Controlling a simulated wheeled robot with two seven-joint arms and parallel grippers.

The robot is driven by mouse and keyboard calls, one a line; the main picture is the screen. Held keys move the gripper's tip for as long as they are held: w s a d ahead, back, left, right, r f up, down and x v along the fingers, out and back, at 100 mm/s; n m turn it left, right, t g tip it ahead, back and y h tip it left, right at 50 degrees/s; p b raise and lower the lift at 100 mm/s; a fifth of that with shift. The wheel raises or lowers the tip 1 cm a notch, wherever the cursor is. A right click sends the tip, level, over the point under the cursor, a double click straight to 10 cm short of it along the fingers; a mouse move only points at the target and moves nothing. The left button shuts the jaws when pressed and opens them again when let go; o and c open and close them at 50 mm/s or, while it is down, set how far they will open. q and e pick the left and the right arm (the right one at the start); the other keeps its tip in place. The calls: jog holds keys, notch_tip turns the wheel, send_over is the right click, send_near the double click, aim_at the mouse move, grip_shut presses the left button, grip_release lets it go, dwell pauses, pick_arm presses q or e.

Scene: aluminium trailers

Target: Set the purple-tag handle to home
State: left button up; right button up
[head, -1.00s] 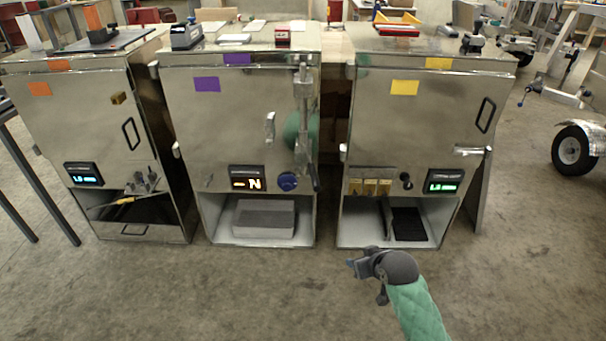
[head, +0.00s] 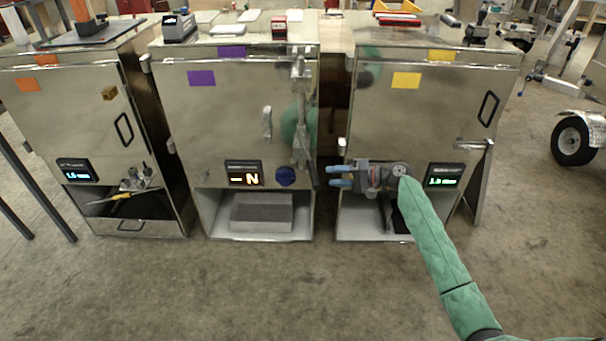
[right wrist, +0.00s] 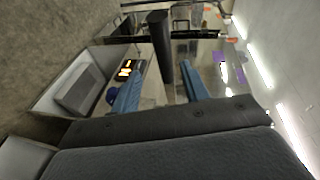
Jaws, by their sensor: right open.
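The middle steel cabinet (head: 215,125) carries purple tags (head: 201,78). A long upright metal lever handle (head: 301,110) runs down its door's right edge, ending in a dark grip (head: 315,176). A short pull (head: 267,123) is on the same door. My right gripper (head: 334,176) is open, just right of the dark grip, its blue fingers pointing left. In the right wrist view, a dark cylindrical grip (right wrist: 160,48) stands just ahead of and between the open fingers (right wrist: 160,90); contact cannot be told. My left gripper is out of view.
A blue knob (head: 286,177) and an orange-lit display (head: 244,174) are below the purple-tag door. A grey block (head: 262,213) lies in the bay below. The yellow-tag cabinet (head: 420,115) is behind my right gripper; the orange-tag cabinet (head: 70,115) is at left. Floor in front is clear.

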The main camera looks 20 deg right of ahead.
aim_at(313, 175)
jog(key=shift+m, duration=0.4)
jog(key=x, duration=0.2)
jog(key=p+x, duration=0.1)
jog(key=x, duration=0.3)
jog(key=shift+a+r+p, duration=0.2)
jog(key=shift+r+p, duration=0.15)
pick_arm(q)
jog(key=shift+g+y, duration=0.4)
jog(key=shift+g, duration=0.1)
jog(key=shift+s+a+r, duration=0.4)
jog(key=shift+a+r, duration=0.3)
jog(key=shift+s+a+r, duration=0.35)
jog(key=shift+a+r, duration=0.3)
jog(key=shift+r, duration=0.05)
pick_arm(e)
jog(key=shift+w+a+f, duration=0.25)
jog(key=shift+w+a, duration=0.1)
jog(key=shift+a, duration=0.2)
jog(key=shift+c, duration=0.3)
grip_shut()
